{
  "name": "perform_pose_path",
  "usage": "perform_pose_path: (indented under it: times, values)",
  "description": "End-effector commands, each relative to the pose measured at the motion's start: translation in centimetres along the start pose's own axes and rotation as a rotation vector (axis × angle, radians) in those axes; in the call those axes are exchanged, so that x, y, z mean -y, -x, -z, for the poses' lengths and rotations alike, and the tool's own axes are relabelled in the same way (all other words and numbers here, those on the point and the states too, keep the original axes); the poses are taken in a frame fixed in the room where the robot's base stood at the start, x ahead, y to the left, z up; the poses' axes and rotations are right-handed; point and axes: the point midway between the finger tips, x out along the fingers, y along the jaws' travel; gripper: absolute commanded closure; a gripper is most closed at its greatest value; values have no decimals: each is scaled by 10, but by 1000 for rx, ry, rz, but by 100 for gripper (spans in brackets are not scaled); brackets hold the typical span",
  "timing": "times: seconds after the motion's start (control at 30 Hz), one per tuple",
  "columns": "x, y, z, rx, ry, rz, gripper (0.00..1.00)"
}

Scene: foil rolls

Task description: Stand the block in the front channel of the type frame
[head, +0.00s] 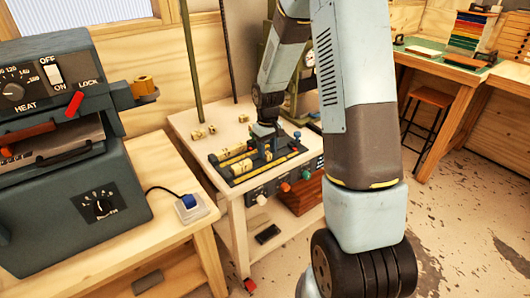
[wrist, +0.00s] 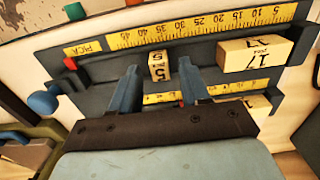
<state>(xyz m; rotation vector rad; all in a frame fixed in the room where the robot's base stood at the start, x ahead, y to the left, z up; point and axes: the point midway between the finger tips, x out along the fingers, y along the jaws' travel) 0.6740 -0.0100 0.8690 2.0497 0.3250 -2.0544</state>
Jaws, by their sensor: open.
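The type frame (wrist: 105,70) is a dark tray with yellow rulers; in the head view it lies on the wooden bench (head: 225,180). In the wrist view a small cream block marked 5 (wrist: 157,60) stands in the channel beside the long ruler, between my fingertips. My gripper (wrist: 156,77) is open around it, with a gap visible at the right finger; contact at the left is unclear. I cannot tell whether this channel is the front one. In the head view my gripper (head: 264,146) is over the frame, its fingertips too small to make out.
A wide block marked 17 (wrist: 252,54) sits right of the 5 block in the same channel. Another wide block (wrist: 246,101) is partly hidden in the neighbouring channel. A heat press (head: 75,150) stands at far left.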

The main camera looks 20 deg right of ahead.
Motion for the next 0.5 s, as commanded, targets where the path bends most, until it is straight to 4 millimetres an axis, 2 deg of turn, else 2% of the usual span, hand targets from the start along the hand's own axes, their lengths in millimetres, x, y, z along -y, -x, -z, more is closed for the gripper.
perform_pose_path:
  times: [0.5]
  values:
    - [0, 92, 0, -4, 0, -2, 54]
